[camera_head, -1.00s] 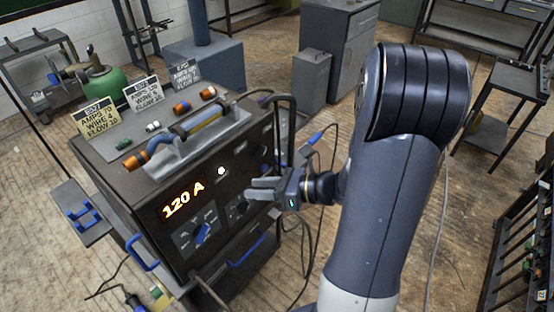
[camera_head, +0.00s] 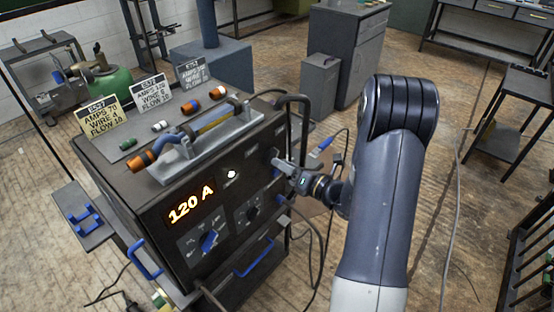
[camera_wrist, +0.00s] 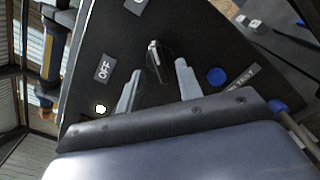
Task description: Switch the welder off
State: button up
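The welder (camera_head: 150,213) is a dark box with a lit orange display (camera_head: 191,206) reading 120 A. In the wrist view a small metal lever switch (camera_wrist: 154,54) stands on its panel, with an OFF label (camera_wrist: 104,68) to its left. A second label (camera_wrist: 136,5) is cut off at the top edge. A white lamp (camera_wrist: 100,109) is lit. My gripper (camera_head: 276,168) is at the upper right of the welder's front. In the wrist view my gripper (camera_wrist: 159,68) is open, one finger on each side of the lever; contact is not clear.
A blue button (camera_wrist: 216,76) with a TEST label (camera_wrist: 240,80) sits right of the lever. Knobs (camera_head: 209,241) and a blue handle (camera_head: 254,258) are lower on the front. Dark cables (camera_head: 305,130) loop beside the welder.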

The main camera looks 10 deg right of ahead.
jog(key=shift+x, duration=1.55)
grip_shut()
